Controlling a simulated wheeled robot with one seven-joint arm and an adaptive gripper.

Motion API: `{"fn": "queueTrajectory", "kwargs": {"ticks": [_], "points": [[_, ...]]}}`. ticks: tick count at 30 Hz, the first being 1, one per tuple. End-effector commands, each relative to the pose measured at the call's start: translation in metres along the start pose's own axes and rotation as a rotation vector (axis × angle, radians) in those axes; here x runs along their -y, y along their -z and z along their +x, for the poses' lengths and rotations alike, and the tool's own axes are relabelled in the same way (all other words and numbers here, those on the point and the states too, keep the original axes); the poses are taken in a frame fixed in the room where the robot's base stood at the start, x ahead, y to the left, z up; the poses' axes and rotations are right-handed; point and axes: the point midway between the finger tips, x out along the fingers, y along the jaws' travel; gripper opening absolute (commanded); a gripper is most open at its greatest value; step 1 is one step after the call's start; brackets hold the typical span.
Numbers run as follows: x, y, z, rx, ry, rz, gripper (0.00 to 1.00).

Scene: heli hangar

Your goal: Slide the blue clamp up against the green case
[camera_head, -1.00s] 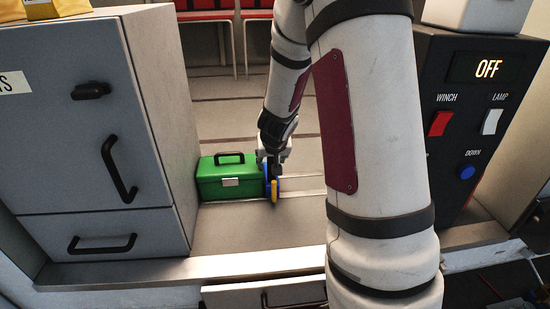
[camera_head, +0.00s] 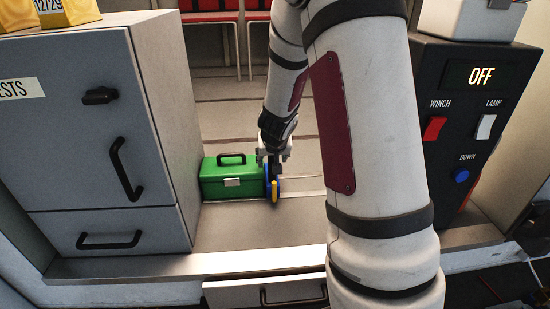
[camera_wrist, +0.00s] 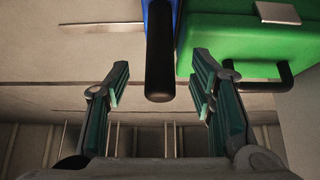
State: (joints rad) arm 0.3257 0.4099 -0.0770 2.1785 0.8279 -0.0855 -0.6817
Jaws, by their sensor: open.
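The green case (camera_head: 226,181) stands on the counter beside the grey cabinet, its dark handle on top. The blue clamp (camera_head: 268,178), with a yellow part low down, stands at the case's right side, very close to it. In the wrist view the clamp (camera_wrist: 159,60) shows a blue body and a dark bar between my fingers, with a thin gap at most to the green case (camera_wrist: 240,45). My gripper (camera_wrist: 158,92) is open, one finger on each side of the clamp's bar. In the head view my gripper (camera_head: 272,160) is at the clamp's top and partly hides it.
The grey cabinet (camera_head: 95,140) bounds the counter on the left. A black control panel (camera_head: 465,130) with OFF display stands at the right. The counter (camera_head: 235,232) in front of the case is clear. Red seats (camera_head: 210,18) are at the back.

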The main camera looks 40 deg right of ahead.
Motion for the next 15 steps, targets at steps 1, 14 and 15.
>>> {"fn": "queueTrajectory", "kwargs": {"ticks": [1,14,15], "points": [[-0.001,0.000,-0.005,0.000,0.000,-0.001,0.50],[-0.001,0.000,-0.028,-0.001,-0.001,-0.002,0.50],[-0.001,0.000,-0.030,-0.001,0.000,-0.002,0.50]]}}
